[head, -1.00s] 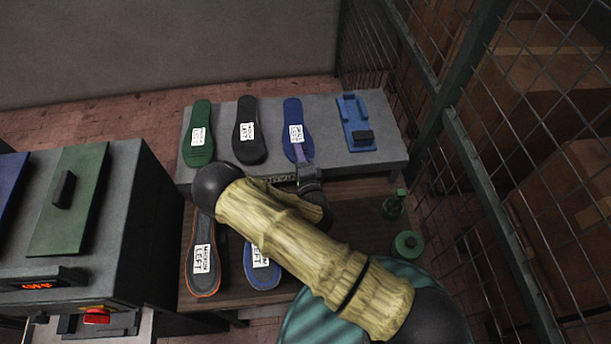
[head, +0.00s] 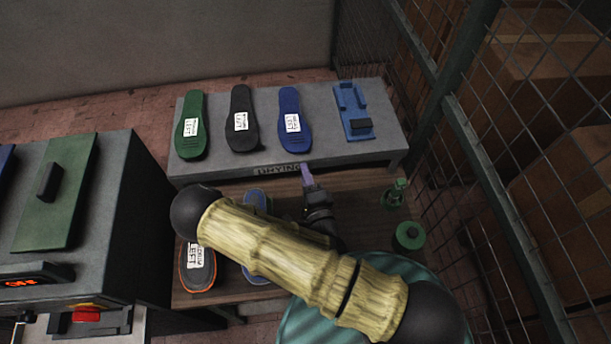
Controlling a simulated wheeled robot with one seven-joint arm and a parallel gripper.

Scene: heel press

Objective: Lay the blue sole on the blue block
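A dark blue sole (head: 290,122) with a white label lies flat on the grey drying shelf, between a black sole and a blue plate. The blue plate (head: 353,112) has raised blocks at its ends and nothing on it. Another blue piece (head: 4,160) is cut off at the left edge, on the grey machine; I cannot tell which is the blue block. My gripper (head: 307,174) is in front of the shelf's front edge, just below the dark blue sole and apart from it. Its fingers look like one narrow shape, so its opening is unclear. My arm hides part of the lower wooden shelf.
Green (head: 191,125) and black (head: 241,118) soles lie left on the drying shelf (head: 320,120). An orange-edged sole (head: 197,275) and a blue-edged sole (head: 256,197) are partly hidden below. Green bottles (head: 396,193) stand at right, near the mesh fence (head: 485,190).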

